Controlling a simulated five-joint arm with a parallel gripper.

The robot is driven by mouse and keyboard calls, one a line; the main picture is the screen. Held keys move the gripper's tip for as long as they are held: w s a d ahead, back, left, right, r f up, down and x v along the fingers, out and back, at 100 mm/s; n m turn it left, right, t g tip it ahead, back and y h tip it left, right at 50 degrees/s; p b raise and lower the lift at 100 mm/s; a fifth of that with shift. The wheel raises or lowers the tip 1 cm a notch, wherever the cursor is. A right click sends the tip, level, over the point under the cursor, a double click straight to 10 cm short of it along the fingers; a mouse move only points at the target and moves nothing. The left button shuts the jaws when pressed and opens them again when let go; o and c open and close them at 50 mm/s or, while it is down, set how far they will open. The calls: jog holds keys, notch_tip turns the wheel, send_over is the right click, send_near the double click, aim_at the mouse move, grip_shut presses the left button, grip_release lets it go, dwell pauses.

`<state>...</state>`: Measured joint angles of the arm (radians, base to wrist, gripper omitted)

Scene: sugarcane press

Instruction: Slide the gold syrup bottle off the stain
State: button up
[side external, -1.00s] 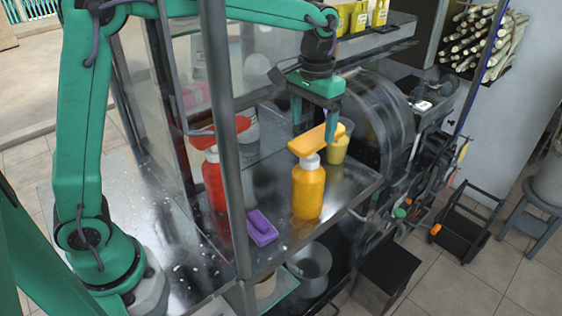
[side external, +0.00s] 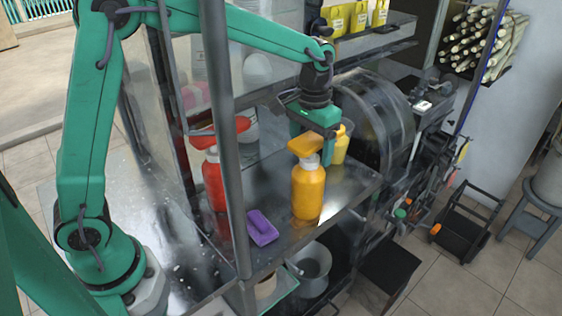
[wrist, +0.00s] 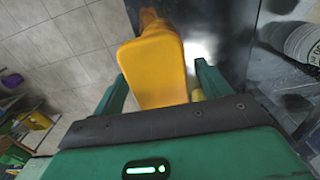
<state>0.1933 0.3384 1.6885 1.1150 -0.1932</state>
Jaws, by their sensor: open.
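The gold syrup bottle (side external: 308,192), with a wide gold pump head (side external: 304,146), stands upright on the metal shelf (side external: 274,217). My gripper (side external: 315,148) is open, just above and behind the bottle's top. In the wrist view the bottle's head (wrist: 154,65) lies between the two green fingers of my gripper (wrist: 164,85), with a gap to the right finger. I cannot tell whether a finger touches it. The stain cannot be made out in either view.
A red bottle (side external: 214,182) and a purple sponge-like block (side external: 262,228) are left of the gold bottle. A yellow cup (side external: 342,145) stands behind it. A metal post (side external: 228,150) rises at the left. The shelf edge is close in front.

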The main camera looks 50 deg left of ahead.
jog(key=shift+f, duration=0.85)
jog(key=shift+c, duration=0.5)
grip_shut()
